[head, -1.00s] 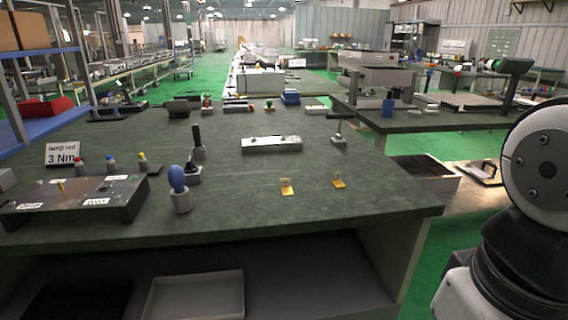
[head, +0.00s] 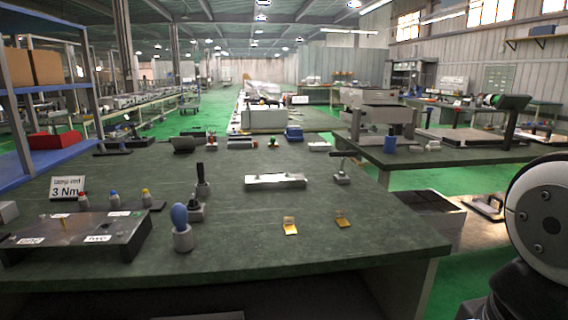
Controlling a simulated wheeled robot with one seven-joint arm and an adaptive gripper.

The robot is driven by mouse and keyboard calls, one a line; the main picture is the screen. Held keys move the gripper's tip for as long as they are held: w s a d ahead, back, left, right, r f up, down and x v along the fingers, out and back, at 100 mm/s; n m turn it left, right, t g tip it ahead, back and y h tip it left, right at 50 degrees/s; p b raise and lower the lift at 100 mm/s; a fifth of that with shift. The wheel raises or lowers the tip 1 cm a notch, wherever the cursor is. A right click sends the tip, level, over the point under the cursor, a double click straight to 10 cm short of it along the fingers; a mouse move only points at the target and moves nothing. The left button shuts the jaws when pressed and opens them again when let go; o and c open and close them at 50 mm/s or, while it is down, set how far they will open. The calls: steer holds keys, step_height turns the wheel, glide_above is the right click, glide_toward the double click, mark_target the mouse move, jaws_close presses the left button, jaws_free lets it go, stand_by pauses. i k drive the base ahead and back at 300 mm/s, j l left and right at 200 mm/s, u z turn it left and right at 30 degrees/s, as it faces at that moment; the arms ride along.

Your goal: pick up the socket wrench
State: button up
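I cannot tell for sure which tool is the socket wrench. A tool with a dark sideways handle (head: 343,155) stands in a small grey holder at the right of the green table, and it looks most like one. A black upright handle (head: 200,172) and a blue bulb-shaped handle (head: 180,216) stand in holders at the left. A white joint of my arm shows at the right edge. My gripper is out of the picture.
The green table (head: 260,255) has a bare front strip. On it are a dark fixture plate (head: 75,237), a pale metal block (head: 275,180), two yellow brackets (head: 290,226) and a "3 Nm" sign (head: 67,188). Green floor shows to the right.

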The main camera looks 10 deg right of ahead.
mark_target(342, 173)
steer(key=i+j, duration=0.35)
steer(key=i, duration=0.15)
steer(key=i+j, duration=0.35)
steer(key=i, duration=0.1)
